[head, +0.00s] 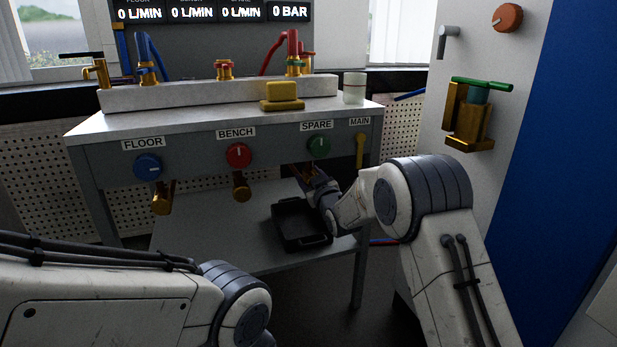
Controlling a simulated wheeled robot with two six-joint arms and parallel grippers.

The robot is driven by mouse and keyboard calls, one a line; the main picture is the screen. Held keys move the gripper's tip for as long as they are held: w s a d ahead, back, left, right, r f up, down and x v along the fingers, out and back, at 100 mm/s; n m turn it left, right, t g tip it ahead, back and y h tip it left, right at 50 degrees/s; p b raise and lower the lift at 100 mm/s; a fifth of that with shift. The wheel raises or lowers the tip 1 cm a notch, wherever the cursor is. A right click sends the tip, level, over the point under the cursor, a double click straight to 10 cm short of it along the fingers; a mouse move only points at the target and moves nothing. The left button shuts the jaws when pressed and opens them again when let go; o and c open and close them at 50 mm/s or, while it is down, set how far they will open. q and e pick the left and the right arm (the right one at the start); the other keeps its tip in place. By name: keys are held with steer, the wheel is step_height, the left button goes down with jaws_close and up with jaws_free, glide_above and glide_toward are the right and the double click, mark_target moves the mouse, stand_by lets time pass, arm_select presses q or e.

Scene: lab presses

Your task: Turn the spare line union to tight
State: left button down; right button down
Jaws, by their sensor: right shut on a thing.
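The spare line union is a brass fitting under the bench front, below the SPARE label (316,126) and its green knob (319,147). My right gripper (306,174) reaches up to it from the lower right and is shut on it. The gripper and shadow hide most of the union, so its turn position cannot be told. My left arm shows at the lower left, but its gripper is out of view.
Brass unions hang below the blue FLOOR knob (147,167) and red BENCH knob (238,156). A black tray (301,224) sits on the lower shelf (215,222) below my right gripper. A yellow MAIN lever (360,149) is close right. The shelf's left part is clear.

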steer(key=m+p, duration=0.2)
steer(key=shift+r+m, duration=0.2)
steer(key=shift+m, duration=0.2)
steer(key=m+p, duration=0.1)
steer(key=m, duration=0.1)
steer(key=shift+f+m+p, duration=0.15)
steer(key=shift+m+p, duration=0.25)
steer(key=shift+c, duration=1.1)
jaws_free()
steer(key=shift+s+d+p, duration=0.2)
steer(key=shift+s+p, duration=0.1)
steer(key=shift+s, duration=0.25)
steer(key=p+v, duration=0.3)
steer(key=v, duration=0.6)
steer(key=shift+s, duration=0.2)
